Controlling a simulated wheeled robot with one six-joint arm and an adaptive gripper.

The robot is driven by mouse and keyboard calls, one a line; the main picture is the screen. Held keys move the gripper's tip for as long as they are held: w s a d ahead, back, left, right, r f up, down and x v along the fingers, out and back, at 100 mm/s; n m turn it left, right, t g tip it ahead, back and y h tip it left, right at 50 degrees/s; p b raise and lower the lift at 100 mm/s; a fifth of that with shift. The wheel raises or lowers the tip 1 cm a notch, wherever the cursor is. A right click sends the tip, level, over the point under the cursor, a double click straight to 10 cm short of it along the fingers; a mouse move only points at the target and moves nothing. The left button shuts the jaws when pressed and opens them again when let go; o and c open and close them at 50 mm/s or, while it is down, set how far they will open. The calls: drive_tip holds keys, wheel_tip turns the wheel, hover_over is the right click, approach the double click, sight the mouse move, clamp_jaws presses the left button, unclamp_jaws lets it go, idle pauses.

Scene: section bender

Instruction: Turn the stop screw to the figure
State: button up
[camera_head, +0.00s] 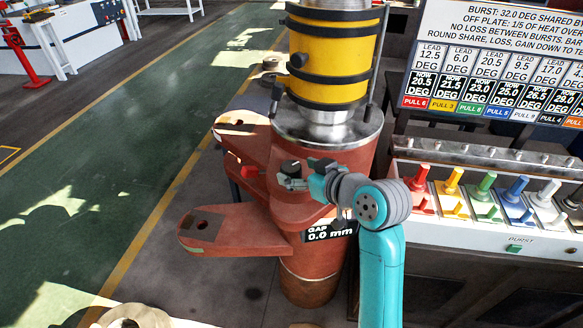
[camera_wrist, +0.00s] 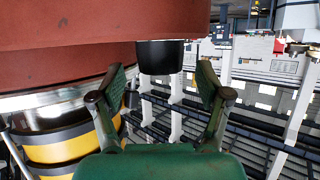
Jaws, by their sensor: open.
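The stop screw shows as a short black knob (camera_head: 290,167) on the red bender body (camera_head: 330,160). In the wrist view the black knob (camera_wrist: 160,57) sticks out from the red body (camera_wrist: 90,22). My gripper (camera_head: 293,182) is beside the knob in the head view. In the wrist view my gripper (camera_wrist: 162,78) has its two fingers spread apart, one on each side of the knob, with visible gaps. It holds nothing. A gap display (camera_head: 328,231) on the red body reads 0.0 mm.
A yellow cylinder (camera_head: 328,62) with black bands stands above the body. A red arm plate (camera_head: 225,228) juts out left. At right, a board (camera_head: 500,70) lists LEAD and NOW degrees above a panel (camera_head: 480,155) of coloured levers. The green floor at left is clear.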

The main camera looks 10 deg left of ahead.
sight(296, 171)
drive_tip(key=shift+x, duration=1.65)
drive_tip(key=shift+a, duration=0.1)
drive_tip(key=c, duration=1.2)
